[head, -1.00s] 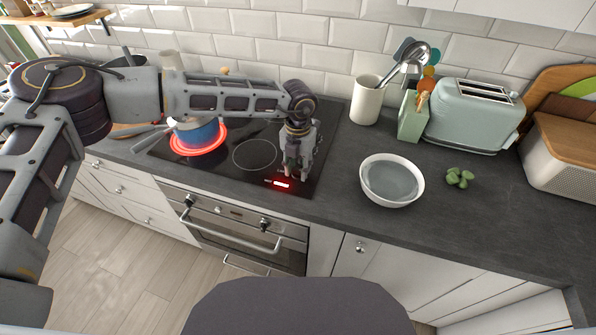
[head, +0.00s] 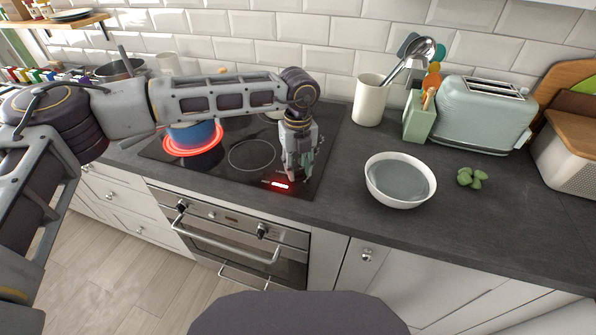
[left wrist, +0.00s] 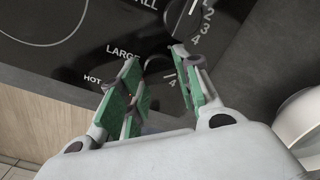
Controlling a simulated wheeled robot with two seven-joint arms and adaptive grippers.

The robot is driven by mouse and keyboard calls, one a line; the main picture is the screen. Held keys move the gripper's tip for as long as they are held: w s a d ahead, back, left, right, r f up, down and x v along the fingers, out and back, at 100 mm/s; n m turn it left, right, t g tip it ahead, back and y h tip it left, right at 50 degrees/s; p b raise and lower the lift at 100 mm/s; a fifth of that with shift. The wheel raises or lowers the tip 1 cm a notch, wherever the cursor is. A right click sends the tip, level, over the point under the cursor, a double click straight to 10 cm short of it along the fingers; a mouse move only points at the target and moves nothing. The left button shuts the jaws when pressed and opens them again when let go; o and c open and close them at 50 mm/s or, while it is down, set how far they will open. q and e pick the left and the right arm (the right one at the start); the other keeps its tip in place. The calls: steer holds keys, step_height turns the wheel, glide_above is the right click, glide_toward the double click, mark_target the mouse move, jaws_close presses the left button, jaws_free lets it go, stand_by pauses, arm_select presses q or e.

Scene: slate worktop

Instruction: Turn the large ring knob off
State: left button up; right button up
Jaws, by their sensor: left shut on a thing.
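The hob's large ring (head: 193,150) glows red at the left, with a blue pot (head: 190,133) on it, partly behind my arm. A red light (head: 281,185) is lit at the hob's front edge. My left gripper (head: 296,173) points down at the hob's front right corner. In the left wrist view its fingers (left wrist: 157,62) are shut on the dark large ring knob (left wrist: 157,66), beside the "LARGE" label. The fingers partly hide the knob, and its pointer cannot be read clearly. A second knob (left wrist: 186,16) is just beyond. My right gripper is not in view.
A utensil crock (head: 369,101), a green block (head: 417,118) and a toaster (head: 484,113) stand at the back. The front right worktop is clear.

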mark_target(298, 170)
arm_select(q)
steer(key=n+b, duration=0.3)
steer(key=n, duration=0.1)
steer(key=shift+w+n, duration=0.1)
steer(key=shift+n, duration=0.2)
steer(key=n+b, duration=0.2)
steer(key=n, duration=0.1)
steer(key=shift+n, duration=0.3)
steer(key=shift+n+b, duration=0.45)
steer(key=shift+n, duration=0.65)
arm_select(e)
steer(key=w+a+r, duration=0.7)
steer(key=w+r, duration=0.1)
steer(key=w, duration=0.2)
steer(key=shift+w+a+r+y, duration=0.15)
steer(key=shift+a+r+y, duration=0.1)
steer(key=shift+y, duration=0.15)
arm_select(q)
steer(key=o, duration=1)
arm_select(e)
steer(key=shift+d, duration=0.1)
arm_select(q)
steer(key=shift+r, duration=0.1)
steer(key=shift+r, duration=3.95)
